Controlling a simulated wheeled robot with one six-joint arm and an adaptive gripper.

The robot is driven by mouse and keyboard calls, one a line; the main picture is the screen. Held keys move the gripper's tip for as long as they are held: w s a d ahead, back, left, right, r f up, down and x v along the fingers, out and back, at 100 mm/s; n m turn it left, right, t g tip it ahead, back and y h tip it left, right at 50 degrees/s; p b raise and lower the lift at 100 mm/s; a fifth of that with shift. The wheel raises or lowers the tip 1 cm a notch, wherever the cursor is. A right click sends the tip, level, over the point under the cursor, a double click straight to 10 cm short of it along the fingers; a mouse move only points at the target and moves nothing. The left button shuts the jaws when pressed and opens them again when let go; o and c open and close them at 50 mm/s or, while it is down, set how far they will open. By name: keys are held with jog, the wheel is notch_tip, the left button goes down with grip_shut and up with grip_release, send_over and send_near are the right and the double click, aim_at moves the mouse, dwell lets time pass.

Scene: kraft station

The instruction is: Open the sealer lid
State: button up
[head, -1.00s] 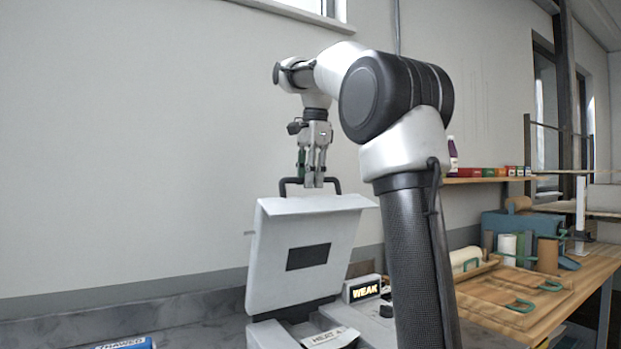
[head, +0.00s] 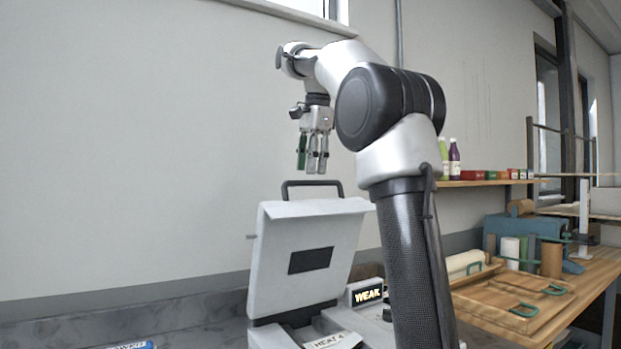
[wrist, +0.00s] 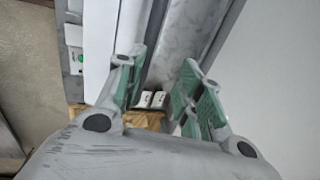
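The sealer lid (head: 275,245) stands raised and near upright in the head view, its inner side with a dark rectangle facing me. Its dark handle (head: 312,183) is on the top edge. The sealer base (head: 275,337) is below, partly cut off by the frame. My gripper (head: 312,170) hangs just above the handle, apart from it, pointing down. In the wrist view my gripper's green-padded fingers (wrist: 162,92) are spread with nothing between them. A pale slab at the left of the wrist view may be the lid.
Farther right are a wooden bench (head: 590,275) with boards and rolls, and a shelf (head: 480,183) with bottles and small boxes.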

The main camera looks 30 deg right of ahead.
jog(key=shift+s+r, duration=0.15)
jog(key=shift+r, duration=0.65)
jog(key=shift+s+r, duration=0.15)
jog(key=shift+r, duration=0.6)
jog(key=shift+s, duration=0.1)
jog(key=s+a+f+n+t, duration=0.1)
jog(key=s+a+f+n, duration=0.1)
jog(key=s+f+n, duration=0.7)
jog(key=s+a+f+n+t, duration=0.1)
jog(key=s+a+f+n, duration=0.1)
jog(key=s+f+n, duration=0.7)
jog(key=s+f, duration=0.3)
jog(key=f, duration=0.4)
jog(key=s+f, duration=0.4)
jog(key=f, duration=0.4)
jog(key=shift+a, duration=0.3)
jog(key=shift+o, duration=0.2)
